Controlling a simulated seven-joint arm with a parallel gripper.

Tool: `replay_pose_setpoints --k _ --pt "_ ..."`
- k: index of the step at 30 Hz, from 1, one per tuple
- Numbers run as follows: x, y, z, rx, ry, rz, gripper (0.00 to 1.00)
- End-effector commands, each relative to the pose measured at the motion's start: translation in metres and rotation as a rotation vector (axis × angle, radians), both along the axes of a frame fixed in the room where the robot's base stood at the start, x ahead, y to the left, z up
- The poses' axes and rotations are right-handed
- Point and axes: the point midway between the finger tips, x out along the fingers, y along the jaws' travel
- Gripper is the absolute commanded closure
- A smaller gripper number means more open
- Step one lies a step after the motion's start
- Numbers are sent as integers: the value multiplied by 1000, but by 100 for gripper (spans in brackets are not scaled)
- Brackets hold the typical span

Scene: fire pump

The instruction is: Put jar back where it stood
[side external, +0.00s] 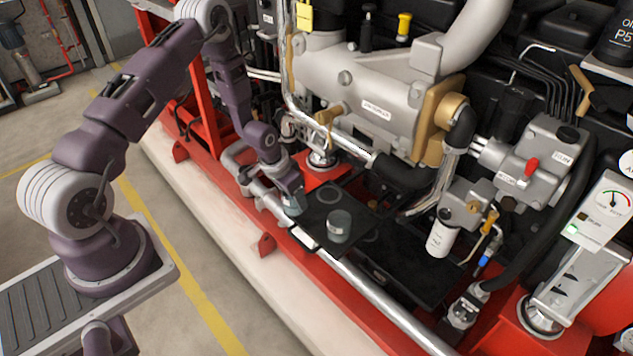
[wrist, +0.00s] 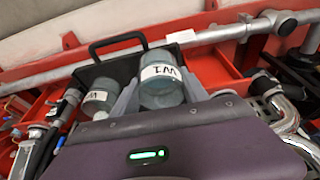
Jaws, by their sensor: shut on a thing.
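My gripper (side external: 293,205) is low at the left edge of a dark tray (side external: 352,198) in the side external view. In the wrist view, my gripper (wrist: 162,95) has its two grey fingers on either side of a glass jar (wrist: 165,90) with a white label reading W1. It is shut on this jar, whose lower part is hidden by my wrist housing. A second glass jar (side external: 340,226) stands upright on the tray, to the right of my gripper; it also shows in the wrist view (wrist: 98,98) at left. I cannot tell whether the held jar touches the tray.
A pale ring mark (side external: 328,195) shows on the bare tray. A silver pipe (side external: 372,290) runs along the red frame in front. The grey engine body (side external: 375,105) and hoses rise close behind. A white filter (side external: 440,238) stands to the right.

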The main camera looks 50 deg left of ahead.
Motion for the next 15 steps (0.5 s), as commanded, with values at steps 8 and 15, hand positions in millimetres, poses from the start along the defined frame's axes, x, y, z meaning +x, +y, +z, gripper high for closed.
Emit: replay_pose_setpoints --k 8,15 --pt "-33 2 6 0 -4 39 100" --pt "17 -17 52 0 -7 300 100"
